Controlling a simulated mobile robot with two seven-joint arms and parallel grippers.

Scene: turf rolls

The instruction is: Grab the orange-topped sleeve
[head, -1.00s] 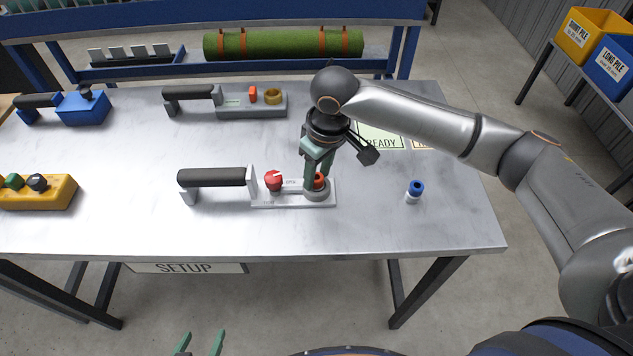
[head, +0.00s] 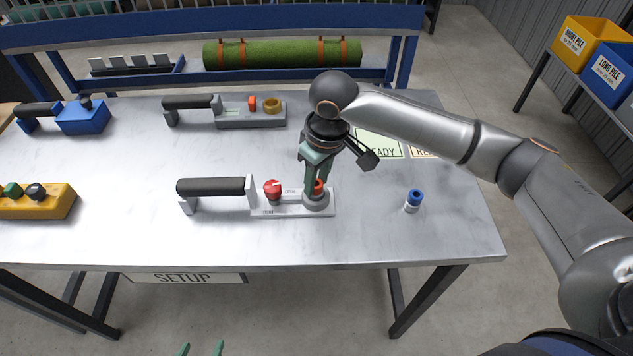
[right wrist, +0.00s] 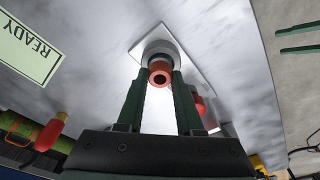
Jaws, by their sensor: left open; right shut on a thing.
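The orange-topped sleeve (right wrist: 159,72) stands upright in a grey round seat at the right end of a light grey fixture plate (head: 284,210). In the head view its orange top (head: 319,186) is partly hidden by my right gripper (head: 315,186). My right gripper reaches down from above and is shut on the sleeve; in the right wrist view its green fingers (right wrist: 159,88) lie on either side of the sleeve. My left gripper (head: 202,348) is open and empty at the bottom edge of the head view, away from the table.
A red knob (head: 272,190) and a black-handled grip (head: 211,187) are close left of the sleeve. A blue-topped sleeve (head: 414,199) stands alone to the right. A grey fixture (head: 250,114) is behind, a yellow box (head: 42,203) at the left. The table's front right is clear.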

